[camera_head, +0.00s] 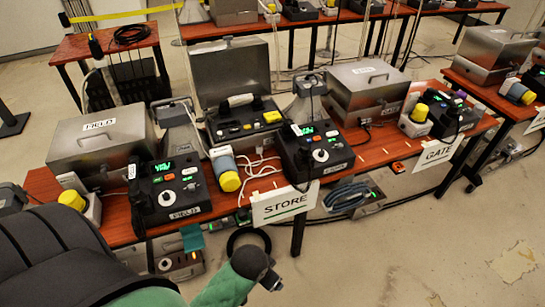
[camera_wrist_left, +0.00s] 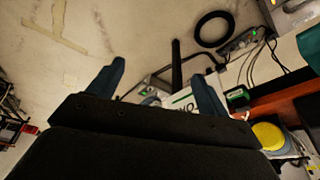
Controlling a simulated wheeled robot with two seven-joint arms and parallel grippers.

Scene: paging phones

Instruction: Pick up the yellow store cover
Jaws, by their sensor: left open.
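A yellow cap (camera_head: 229,181) sits on the end of a grey cylinder behind the STORE sign (camera_head: 285,204), between two black phone consoles. It lies on the wooden table. In the left wrist view a round yellow cover (camera_wrist_left: 268,137) shows at the lower right, beside the gripper; I cannot tell whether it is the same one. My left gripper (camera_wrist_left: 157,90) is open and empty, its two dark fingers spread over the floor and a white sign (camera_wrist_left: 180,103). In the head view my left arm is at the lower left, and its fingers cannot be made out.
The FIELD console (camera_head: 170,190) stands left and the STORE console (camera_head: 315,155) right of the capped cylinder. An open metal case (camera_head: 232,70) stands behind. Other yellow caps are at FIELD (camera_head: 72,200) and GATE (camera_head: 419,113).

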